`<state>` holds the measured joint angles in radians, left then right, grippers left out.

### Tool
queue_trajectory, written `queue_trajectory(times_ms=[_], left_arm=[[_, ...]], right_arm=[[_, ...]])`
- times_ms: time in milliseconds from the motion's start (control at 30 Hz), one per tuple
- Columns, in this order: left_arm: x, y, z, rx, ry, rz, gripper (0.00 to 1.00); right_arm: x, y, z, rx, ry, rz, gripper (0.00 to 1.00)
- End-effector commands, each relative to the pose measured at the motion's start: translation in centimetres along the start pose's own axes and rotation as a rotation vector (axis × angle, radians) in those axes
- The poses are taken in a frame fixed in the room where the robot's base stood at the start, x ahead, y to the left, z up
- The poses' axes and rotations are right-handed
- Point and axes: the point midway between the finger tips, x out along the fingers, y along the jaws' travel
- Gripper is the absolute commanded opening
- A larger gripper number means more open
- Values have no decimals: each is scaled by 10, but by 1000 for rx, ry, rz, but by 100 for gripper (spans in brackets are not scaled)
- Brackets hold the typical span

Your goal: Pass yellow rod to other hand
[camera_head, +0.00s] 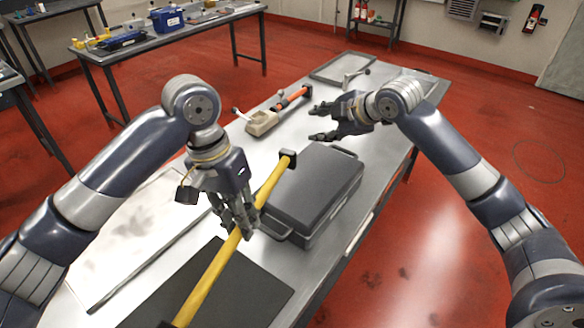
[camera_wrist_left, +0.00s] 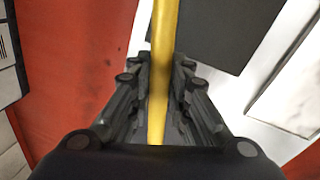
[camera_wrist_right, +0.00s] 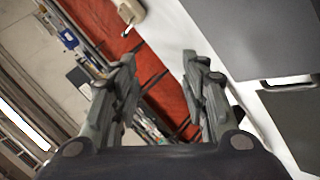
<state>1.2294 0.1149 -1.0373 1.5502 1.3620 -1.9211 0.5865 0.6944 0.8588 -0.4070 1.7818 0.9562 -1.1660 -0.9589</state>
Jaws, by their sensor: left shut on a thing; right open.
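The yellow rod (camera_head: 210,274) runs from the bottom of the head view up to a dark end piece near the grey case. My left gripper (camera_head: 243,225) is shut around the rod's middle part; in the left wrist view the rod (camera_wrist_left: 163,40) passes between the fingers (camera_wrist_left: 160,100). My right gripper (camera_head: 318,122) is open and empty, beyond the case and to the right of the rod, apart from it. In the right wrist view nothing is between its fingers (camera_wrist_right: 160,95).
A dark grey case (camera_head: 318,185) stands on the metal table (camera_head: 375,160), close to the rod's upper part. A beige device (camera_head: 262,122) and an orange-black rod (camera_head: 293,98) lie farther back. A black mat (camera_head: 250,285) lies below the yellow rod.

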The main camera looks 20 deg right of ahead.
Motion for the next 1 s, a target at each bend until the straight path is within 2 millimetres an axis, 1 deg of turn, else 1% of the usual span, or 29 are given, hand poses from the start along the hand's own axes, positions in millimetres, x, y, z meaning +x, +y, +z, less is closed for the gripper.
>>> queue_trajectory(times_ms=[33, 67, 100, 167, 200, 267, 300, 333, 400, 500, 600, 667, 767, 867, 1000], left_arm=[[-1, 0, 0, 1, 1, 0, 0], [-1, 0, 0, 1, 1, 0, 0], [-1, 0, 0, 1, 1, 0, 0], [-1, 0, 0, 1, 1, 0, 0], [-1, 0, 0, 1, 1, 0, 0], [-1, 0, 0, 1, 1, 0, 0], [-1, 0, 0, 1, 1, 0, 0], [-1, 0, 0, 1, 1, 0, 0], [-1, 0, 0, 1, 1, 0, 0], [-1, 0, 0, 1, 1, 0, 0], [-1, 0, 0, 1, 1, 0, 0], [-1, 0, 0, 1, 1, 0, 0], [-1, 0, 0, 1, 1, 0, 0], [-1, 0, 0, 1, 1, 0, 0], [-1, 0, 0, 1, 1, 0, 0]], right_arm=[[-14, -3, -29, -66, 42, -28, 41], [-21, -7, -45, -107, 65, -50, 41], [-33, -15, -65, -167, 95, -81, 41], [-50, -28, -92, -261, 137, -127, 41], [-63, -38, -108, -328, 163, -157, 41], [-81, -54, -128, -428, 196, -202, 41], [-93, -65, -139, -495, 215, -230, 41], [-102, -72, -146, -542, 227, -250, 41], [-119, -90, -158, -645, 250, -292, 41], [-138, -109, -166, -758, 270, -337, 41], [-148, -120, -169, -823, 278, -365, 41], [-149, -124, -170, -843, 282, -375, 41], [-144, -129, -171, -850, 285, -380, 41], [-131, -136, -172, -847, 286, -383, 41], [-107, -148, -175, -847, 287, -382, 41]])
